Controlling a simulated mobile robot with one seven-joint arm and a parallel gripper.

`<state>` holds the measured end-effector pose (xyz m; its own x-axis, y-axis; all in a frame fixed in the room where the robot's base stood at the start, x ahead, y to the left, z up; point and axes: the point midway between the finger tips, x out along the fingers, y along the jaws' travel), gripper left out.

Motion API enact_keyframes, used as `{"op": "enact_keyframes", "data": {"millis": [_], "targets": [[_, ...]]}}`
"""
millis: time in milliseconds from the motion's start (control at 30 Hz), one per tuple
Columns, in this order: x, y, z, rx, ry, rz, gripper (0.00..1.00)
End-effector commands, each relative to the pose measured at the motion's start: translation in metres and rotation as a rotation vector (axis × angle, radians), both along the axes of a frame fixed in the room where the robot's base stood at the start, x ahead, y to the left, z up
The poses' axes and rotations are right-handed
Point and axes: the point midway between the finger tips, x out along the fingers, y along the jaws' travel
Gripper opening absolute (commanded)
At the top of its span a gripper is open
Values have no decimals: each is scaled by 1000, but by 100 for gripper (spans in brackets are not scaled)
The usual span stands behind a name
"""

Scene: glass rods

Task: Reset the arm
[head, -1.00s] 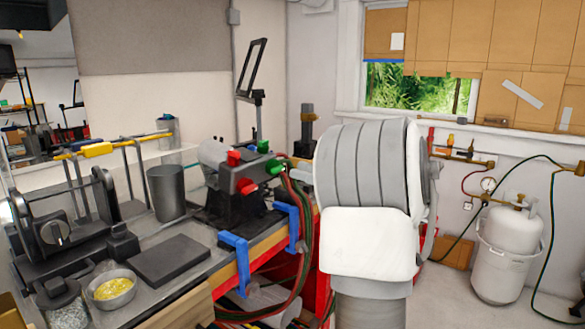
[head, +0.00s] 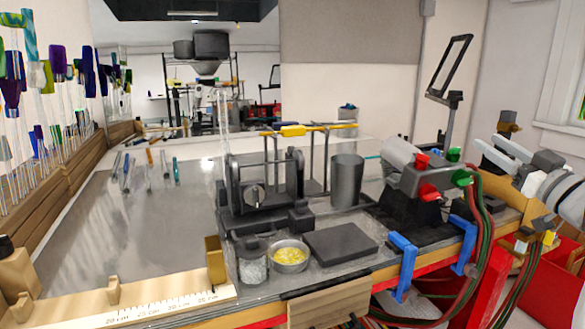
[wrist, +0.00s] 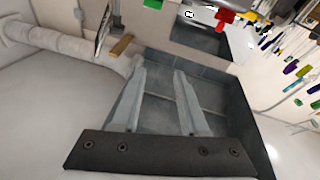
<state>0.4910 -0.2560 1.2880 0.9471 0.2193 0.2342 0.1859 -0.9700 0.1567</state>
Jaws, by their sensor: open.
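My gripper (head: 487,147) shows at the right of the head view, with its two pale fingers pointing left toward the bench torch. In the wrist view the fingers of my gripper (wrist: 160,70) stand apart with nothing between them. The gripper is open and empty. My arm comes in from the right edge of the head view; most of it is outside the picture.
The black and grey torch (head: 420,180) with red and green knobs stands left of my gripper. Blue clamps (head: 402,262) grip the bench edge. A metal cup (head: 347,181), a bowl of yellow bits (head: 290,257) and a rack of glass rods (head: 50,180) stand farther left.

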Motion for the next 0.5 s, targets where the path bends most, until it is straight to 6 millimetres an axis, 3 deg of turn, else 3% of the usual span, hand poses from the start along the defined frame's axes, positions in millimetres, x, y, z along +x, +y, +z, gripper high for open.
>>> {"op": "enact_keyframes", "data": {"millis": [33, 200, 367, 500], "targets": [[3, 4, 16, 3, -7, -57, 44], [7, 9, 38, 34, 36, -260, 44], [-1, 22, 40, 79, 139, -407, 44], [-18, 43, 27, 119, 278, -492, 44]]}}
